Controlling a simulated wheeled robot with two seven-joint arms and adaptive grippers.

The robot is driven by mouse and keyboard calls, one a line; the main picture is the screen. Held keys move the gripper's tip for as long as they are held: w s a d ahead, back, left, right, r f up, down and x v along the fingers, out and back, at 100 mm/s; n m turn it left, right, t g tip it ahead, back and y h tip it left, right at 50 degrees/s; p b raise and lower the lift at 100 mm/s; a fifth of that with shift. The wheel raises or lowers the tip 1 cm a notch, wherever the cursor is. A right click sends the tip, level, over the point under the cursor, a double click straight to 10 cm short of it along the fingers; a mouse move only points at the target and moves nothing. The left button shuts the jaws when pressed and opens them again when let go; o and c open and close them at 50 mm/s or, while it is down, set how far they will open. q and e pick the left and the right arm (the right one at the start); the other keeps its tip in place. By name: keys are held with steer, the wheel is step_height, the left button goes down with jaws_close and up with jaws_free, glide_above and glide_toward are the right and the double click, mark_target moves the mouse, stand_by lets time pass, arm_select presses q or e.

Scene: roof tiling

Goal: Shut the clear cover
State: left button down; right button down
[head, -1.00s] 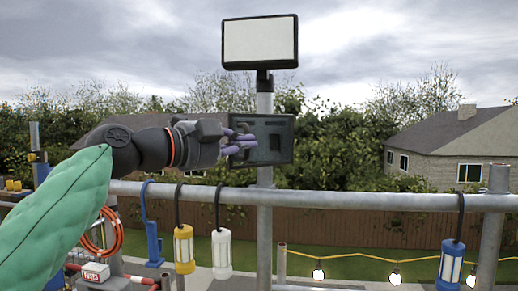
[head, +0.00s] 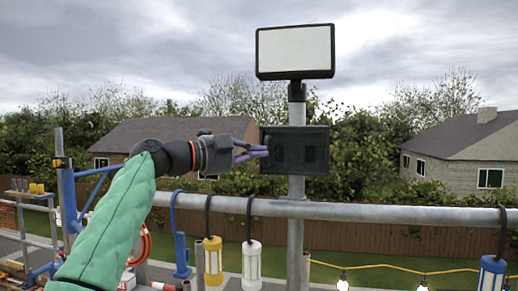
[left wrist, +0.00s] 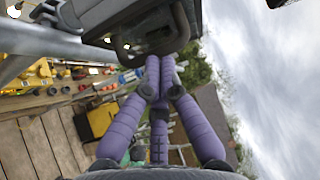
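A dark box (head: 312,150) is fixed to the upright pole below a white-faced panel. I cannot clearly make out its clear cover or how far it stands open. My left gripper (head: 266,152) reaches in from the left, with its purple fingertips at the box's left edge. In the left wrist view, the purple fingers (left wrist: 160,62) come together just below a dark rounded loop (left wrist: 185,25) on the box's underside. The fingers look shut, with nothing visible between them. Whether they touch the box is unclear. My right gripper is not in view.
The white-faced panel (head: 295,50) tops the pole (head: 295,240). A horizontal rail (head: 400,215) crosses in front, with yellow (head: 213,262), white (head: 251,264) and blue (head: 491,274) lamps hanging from it. The space right of the box is clear.

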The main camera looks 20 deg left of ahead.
arm_select(q)
steer(key=shift+w+a, duration=0.25)
steer(key=shift+w, duration=0.15)
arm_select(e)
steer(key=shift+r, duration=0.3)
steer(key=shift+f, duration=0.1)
